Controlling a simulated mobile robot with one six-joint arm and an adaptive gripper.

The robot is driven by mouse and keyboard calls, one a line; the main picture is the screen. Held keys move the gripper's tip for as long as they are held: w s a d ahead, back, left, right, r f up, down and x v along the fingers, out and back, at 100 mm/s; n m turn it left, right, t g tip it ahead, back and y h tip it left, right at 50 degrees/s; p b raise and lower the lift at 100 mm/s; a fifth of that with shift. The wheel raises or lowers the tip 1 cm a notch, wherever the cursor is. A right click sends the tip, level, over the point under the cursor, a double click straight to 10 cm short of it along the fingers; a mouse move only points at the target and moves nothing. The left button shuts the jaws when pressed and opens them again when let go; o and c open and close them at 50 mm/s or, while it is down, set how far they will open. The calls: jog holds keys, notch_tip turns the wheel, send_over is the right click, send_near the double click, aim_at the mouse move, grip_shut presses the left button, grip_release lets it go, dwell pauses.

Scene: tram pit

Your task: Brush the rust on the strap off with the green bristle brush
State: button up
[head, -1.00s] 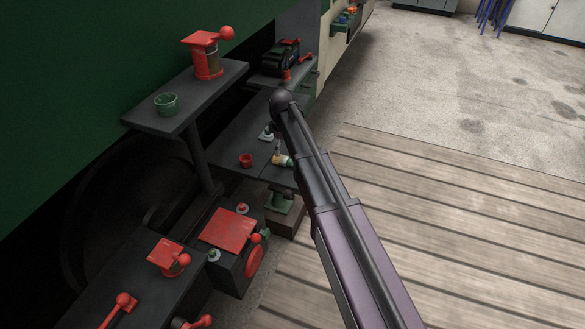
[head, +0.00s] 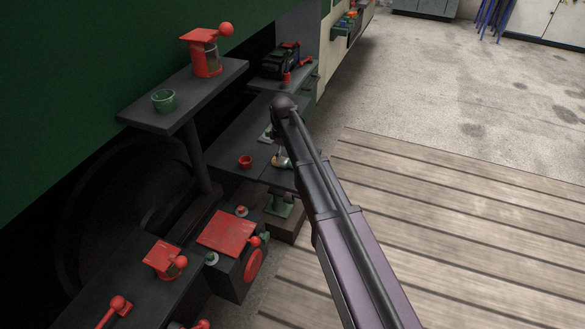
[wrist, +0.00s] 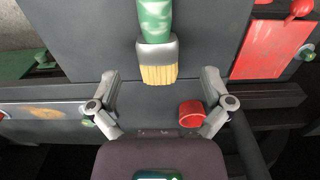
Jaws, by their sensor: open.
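The brush (wrist: 157,50) has a green handle, a grey ferrule and pale yellow bristles. In the wrist view it lies over a dark grey surface at the top middle, bristles toward my gripper (wrist: 160,82). My gripper is open, its fingertips to either side of the bristles, with nothing held. In the head view part of the brush (head: 280,161) shows beside my arm, which hides the rest and most of my gripper. An orange rust patch (wrist: 38,112) marks a grey strip, seemingly the strap, at the left of the wrist view.
A red cup (head: 245,161) stands close to the brush and near my right finger in the wrist view (wrist: 192,114). A red-topped box (head: 227,232) stands nearer. A higher shelf (head: 190,98) carries a green cup (head: 163,100) and a red lamp-like object (head: 205,52). Open floor lies right.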

aim_at(284, 160)
jog(key=shift+w+d+f+b, duration=0.1)
jog(key=shift+f+b, duration=1.45)
jog(key=shift+f, duration=0.3)
jog(key=c, duration=1.2)
